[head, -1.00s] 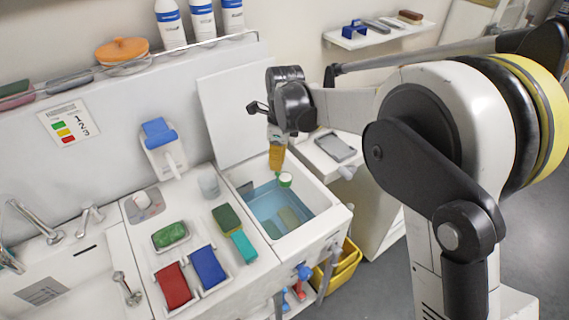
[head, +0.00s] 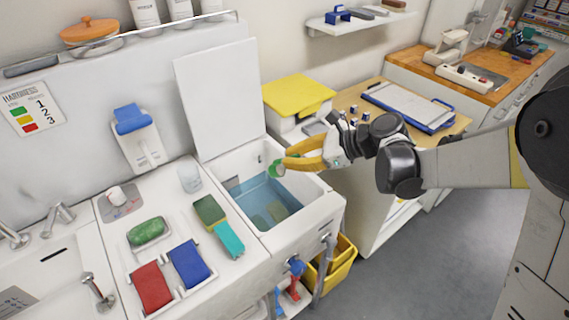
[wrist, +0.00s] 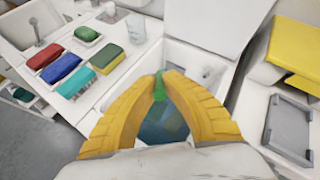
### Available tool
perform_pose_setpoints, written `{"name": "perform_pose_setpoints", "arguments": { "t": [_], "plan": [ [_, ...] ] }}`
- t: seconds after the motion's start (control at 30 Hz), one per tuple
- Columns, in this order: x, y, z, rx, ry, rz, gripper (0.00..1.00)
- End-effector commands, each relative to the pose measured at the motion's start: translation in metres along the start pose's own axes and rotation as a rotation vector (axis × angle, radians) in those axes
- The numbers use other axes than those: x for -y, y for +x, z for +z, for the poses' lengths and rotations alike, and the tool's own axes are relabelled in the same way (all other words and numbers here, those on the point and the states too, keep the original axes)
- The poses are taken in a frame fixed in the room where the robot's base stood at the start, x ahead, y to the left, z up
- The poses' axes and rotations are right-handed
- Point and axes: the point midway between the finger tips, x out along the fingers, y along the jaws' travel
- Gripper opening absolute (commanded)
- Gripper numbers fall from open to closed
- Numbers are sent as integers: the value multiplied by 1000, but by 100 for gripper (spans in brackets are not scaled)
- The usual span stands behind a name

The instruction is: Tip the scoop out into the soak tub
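The soak tub (head: 303,208) is a white basin in the counter with blue water and a few dull greenish blocks under it; its pale lid (head: 218,97) stands open behind. My gripper (head: 284,163) reaches in from the right, lying about level, its yellow fingers closed together over the tub. A small green scoop (head: 277,169) is held at the fingertips above the water, apparently tipped over. In the wrist view the green piece (wrist: 159,88) shows between the fingertips, with the water below. The scoop's inside is hidden, so I cannot tell whether anything is in it.
A yellow-topped box (head: 298,95) stands behind right; a yellow bin (head: 342,262) is below.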

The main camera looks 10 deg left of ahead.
Motion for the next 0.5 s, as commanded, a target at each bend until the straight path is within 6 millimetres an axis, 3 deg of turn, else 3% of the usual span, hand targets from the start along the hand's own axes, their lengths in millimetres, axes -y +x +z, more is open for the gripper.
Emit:
{"name": "perform_pose_setpoints", "arguments": {
  "t": [0.5],
  "plan": [
    [-4, -1, -25, 241, -1, -48, 0]
  ]
}}
